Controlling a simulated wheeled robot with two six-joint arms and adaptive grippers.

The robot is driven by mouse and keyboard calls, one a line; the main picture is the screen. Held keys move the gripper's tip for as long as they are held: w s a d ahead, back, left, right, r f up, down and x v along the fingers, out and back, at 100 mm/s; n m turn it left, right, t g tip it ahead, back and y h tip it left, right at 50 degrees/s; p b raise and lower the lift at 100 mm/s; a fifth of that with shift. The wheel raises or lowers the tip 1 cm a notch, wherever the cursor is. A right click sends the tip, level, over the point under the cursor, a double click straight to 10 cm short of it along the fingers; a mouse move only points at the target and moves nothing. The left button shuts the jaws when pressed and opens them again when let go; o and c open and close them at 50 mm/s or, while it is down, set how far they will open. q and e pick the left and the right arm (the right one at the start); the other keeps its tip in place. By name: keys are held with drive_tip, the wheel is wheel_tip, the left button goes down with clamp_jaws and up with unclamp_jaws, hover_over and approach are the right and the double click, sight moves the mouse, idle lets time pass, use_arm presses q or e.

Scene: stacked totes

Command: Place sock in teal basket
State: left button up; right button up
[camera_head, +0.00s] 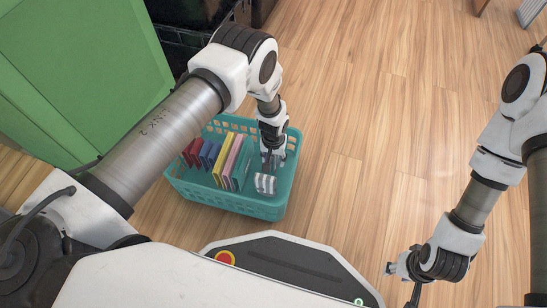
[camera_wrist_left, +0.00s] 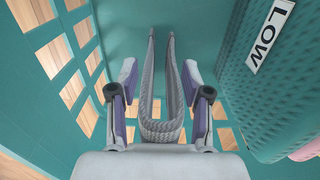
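The teal basket (camera_head: 235,203) stands on the floor in front of me. My left gripper (camera_head: 270,160) reaches down into its right part. The grey ribbed sock (camera_wrist_left: 160,128) is inside the basket, bent in a U between the left gripper's fingers (camera_wrist_left: 160,95). Those fingers are spread, with small gaps on either side of the sock. In the head view, a grey-and-white striped piece (camera_head: 265,184) at the fingertips looks like the sock. My right gripper (camera_head: 401,280) is at the lower right, away from the basket, its fingers apart and empty.
Several upright books (camera_head: 222,160) fill the basket's left and middle. A teal one marked LOW (camera_wrist_left: 275,85) stands close to the right of the left gripper. A green cabinet (camera_head: 85,70) and dark crate (camera_head: 180,45) stand behind. Wooden floor (camera_head: 350,110) is clear on the right.

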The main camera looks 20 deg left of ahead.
use_arm(q)
drive_tip(key=shift+r, duration=0.1)
wheel_tip(320, 180, up, 12)
drive_tip(key=p, duration=0.7)
drive_tip(key=shift+r+p, duration=0.15)
drive_tip(key=shift+p, duration=0.2)
drive_tip(key=s+a, duration=0.4)
drive_tip(key=s, duration=0.4)
drive_tip(key=s+a, duration=0.5)
drive_tip(key=s, duration=0.2)
drive_tip(key=s+a+r, duration=0.1)
drive_tip(key=s+r, duration=0.4)
drive_tip(key=s, duration=0.7)
drive_tip(key=shift+a, duration=0.15)
